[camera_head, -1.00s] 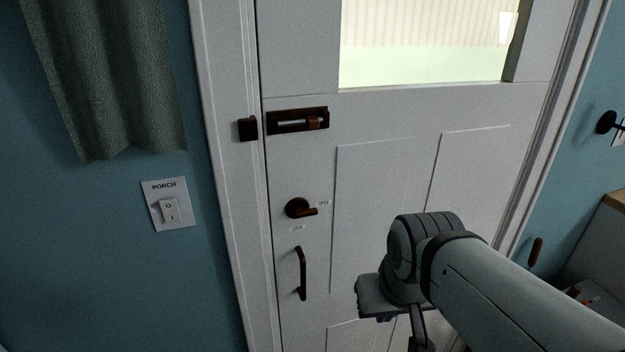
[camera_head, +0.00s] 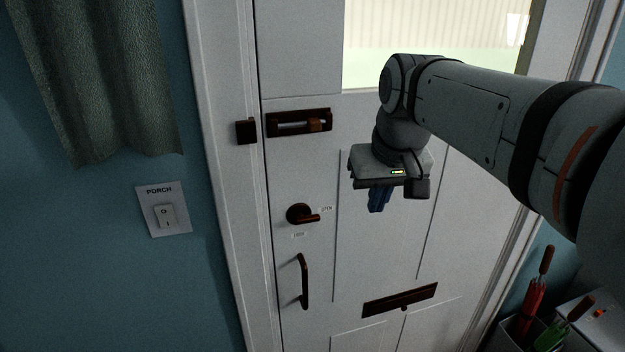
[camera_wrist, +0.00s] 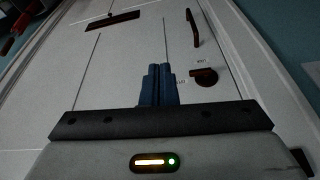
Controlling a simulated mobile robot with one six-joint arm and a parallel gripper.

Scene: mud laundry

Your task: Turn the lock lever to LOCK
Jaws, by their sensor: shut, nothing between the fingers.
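The lock lever (camera_head: 301,215) is a dark brown round knob with a short arm on the white door. Its arm points right, toward a small label reading OPEN (camera_head: 326,209). A second small label (camera_head: 299,235), too small to read surely, sits below it. In the wrist view the lever (camera_wrist: 204,77) shows right of the fingers. My gripper (camera_head: 378,200) has blue fingers, is shut and empty, and hangs right of the lever, apart from it. The fingers also show in the wrist view (camera_wrist: 158,84).
A sliding bolt (camera_head: 299,122) sits above the lever and a curved pull handle (camera_head: 304,281) below it. A letter slot (camera_head: 400,300) is lower right. A PORCH switch (camera_head: 164,209) is on the left wall.

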